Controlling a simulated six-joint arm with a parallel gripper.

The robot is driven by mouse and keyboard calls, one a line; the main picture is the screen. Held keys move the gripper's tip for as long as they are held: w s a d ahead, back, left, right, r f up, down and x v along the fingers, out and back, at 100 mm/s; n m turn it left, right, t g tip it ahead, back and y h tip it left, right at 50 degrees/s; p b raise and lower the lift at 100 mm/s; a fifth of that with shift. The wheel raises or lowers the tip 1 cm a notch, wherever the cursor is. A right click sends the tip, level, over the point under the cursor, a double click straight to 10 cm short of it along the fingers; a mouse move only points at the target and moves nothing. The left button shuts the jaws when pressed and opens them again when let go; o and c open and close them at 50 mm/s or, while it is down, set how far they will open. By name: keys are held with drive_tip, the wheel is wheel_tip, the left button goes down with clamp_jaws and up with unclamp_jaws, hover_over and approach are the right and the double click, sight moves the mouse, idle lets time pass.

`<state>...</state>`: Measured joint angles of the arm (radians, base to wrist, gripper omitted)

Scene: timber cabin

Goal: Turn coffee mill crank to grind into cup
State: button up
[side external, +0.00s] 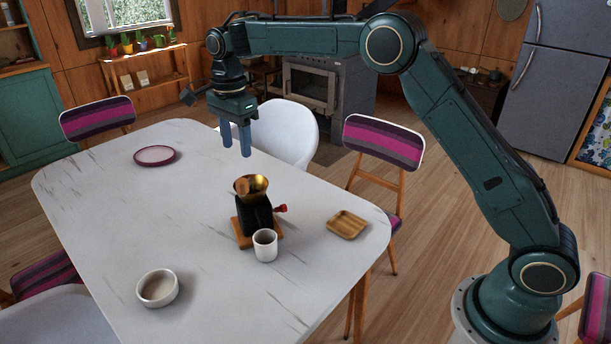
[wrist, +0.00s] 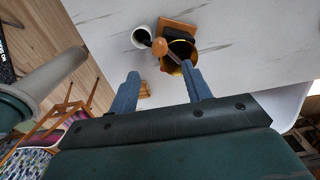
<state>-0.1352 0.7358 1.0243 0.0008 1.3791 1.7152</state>
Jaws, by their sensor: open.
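The black coffee mill (side external: 257,220) stands upright on a wooden base (side external: 241,236), with a brass hopper (side external: 259,187) on top. A piece with a red tip (side external: 281,209) sticks out at its right. In the wrist view, a round wooden knob (wrist: 160,46) on a thin rod shows over the mill (wrist: 182,50); I take it for the crank knob. A white cup (side external: 265,246) stands close against the base's front; it also shows in the wrist view (wrist: 142,38). My gripper (side external: 237,150) points down, open and empty, above and behind the mill, touching nothing.
The white table (side external: 110,220) also holds a small wooden tray (side external: 347,225) right of the mill, a pale bowl (side external: 158,288) at front left and a pink plate (side external: 155,156) at back left. The table is clear left of the mill. Chairs surround it.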

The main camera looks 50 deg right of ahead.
drive_tip(key=shift+r, duration=1.7)
drive_tip(key=shift+s, duration=0.1)
drive_tip(key=s+d+r+n+t, duration=0.25)
drive_tip(key=s+r+n, duration=0.25)
drive_tip(key=s, duration=0.5)
drive_tip(key=s+d+r+n+t, duration=0.1)
drive_tip(key=s+d+r+n, duration=0.25)
drive_tip(key=s+r, duration=0.45)
drive_tip(key=s+d+f+n+t, duration=0.1)
drive_tip(key=s+f+n, duration=0.4)
drive_tip(key=s, duration=0.5)
drive_tip(key=s+f+n+t, duration=0.1)
drive_tip(key=s+f+n, duration=0.3)
drive_tip(key=s, duration=0.7)
drive_tip(key=shift+s+d+f+n, duration=0.25)
drive_tip(key=shift+d+f+n, duration=0.15)
drive_tip(key=shift+f, duration=0.15)
